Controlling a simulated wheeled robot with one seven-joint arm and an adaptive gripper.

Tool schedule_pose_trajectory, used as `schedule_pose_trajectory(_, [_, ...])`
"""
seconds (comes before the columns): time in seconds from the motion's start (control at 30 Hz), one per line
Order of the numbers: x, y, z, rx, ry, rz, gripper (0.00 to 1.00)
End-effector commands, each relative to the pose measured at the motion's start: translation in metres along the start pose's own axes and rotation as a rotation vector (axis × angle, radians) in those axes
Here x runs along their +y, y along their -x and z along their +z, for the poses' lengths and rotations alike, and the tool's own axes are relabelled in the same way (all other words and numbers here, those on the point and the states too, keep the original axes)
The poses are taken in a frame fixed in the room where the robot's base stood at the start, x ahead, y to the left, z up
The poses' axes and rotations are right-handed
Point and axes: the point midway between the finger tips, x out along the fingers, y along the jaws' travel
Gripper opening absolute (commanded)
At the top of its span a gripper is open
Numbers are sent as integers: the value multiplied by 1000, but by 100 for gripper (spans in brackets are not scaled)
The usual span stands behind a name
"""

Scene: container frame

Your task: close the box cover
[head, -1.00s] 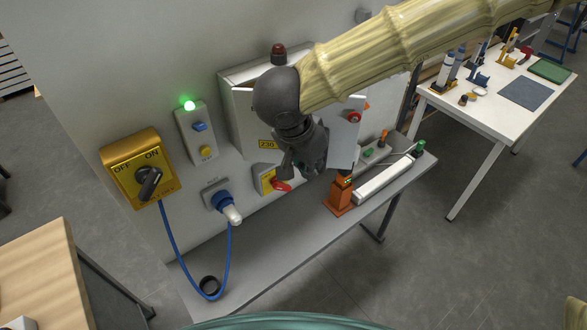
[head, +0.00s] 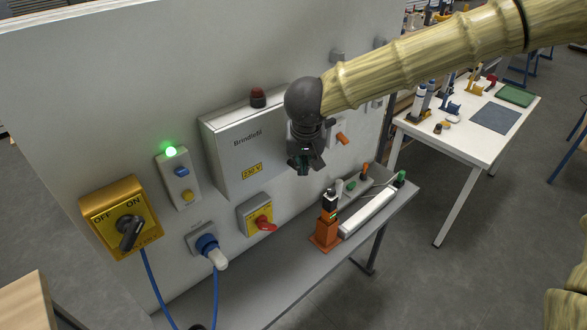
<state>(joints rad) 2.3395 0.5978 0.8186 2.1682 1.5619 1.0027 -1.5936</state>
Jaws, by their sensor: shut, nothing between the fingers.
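The grey wall box (head: 209,150) is left of the middle in the head view. Its pale cover (head: 235,165), with the name "Brindletil" and a yellow 230 V label, lies across the front. No open gap shows, but my gripper and wrist hide part of the right edge, so I cannot tell whether it is fully flush. My gripper (head: 306,171) is shut and empty, pointing down just right of the cover. I cannot tell whether it touches the box.
A red lamp (head: 258,97) stands on top of the box. A red-handled switch (head: 263,223) is below, and an orange lever (head: 342,138) is to the right. An orange stand (head: 326,230) and a white bar (head: 368,212) are on the grey shelf (head: 290,262).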

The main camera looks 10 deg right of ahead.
Motion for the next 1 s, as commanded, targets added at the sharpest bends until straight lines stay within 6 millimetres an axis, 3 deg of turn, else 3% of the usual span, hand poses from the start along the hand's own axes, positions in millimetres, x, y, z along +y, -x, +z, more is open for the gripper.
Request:
schedule_pose_trajectory(0.7, [5, -1, -7, 3, -11, 4, 0])
schedule_pose_trajectory(1.0, [-1, 8, 16, 1, 4, 0, 0])
